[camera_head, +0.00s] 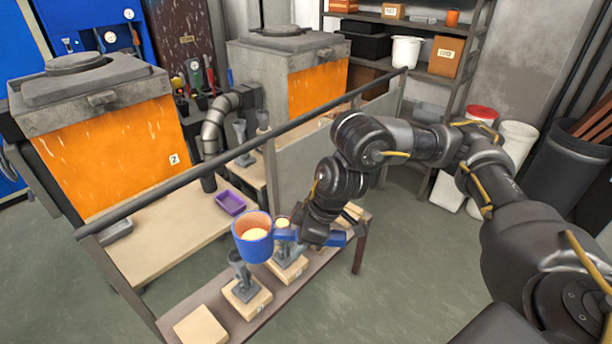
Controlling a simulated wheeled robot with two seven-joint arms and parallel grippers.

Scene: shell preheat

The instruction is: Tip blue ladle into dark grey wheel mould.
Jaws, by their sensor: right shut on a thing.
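The blue ladle (242,250) has an orange inner wall and a pale yellow fill, and looks about upright. My right gripper (312,233) is shut on its blue handle, which shows on both sides of the jaws. A dark grey mould (240,275) stands on a wooden block just below the ladle in the picture. Another grey mould (287,247) stands to its right, partly hidden by the ladle and handle, with a small yellow round top. I cannot tell which is the wheel mould. My left gripper is not in view.
A dark rail (190,176) runs slantwise behind the near bench. A purple tray (230,203) lies beyond it. Two orange-fronted furnaces (110,160) stand at the back. A bare wooden block (200,326) lies at the bench's near end. Shelves stand at the back right.

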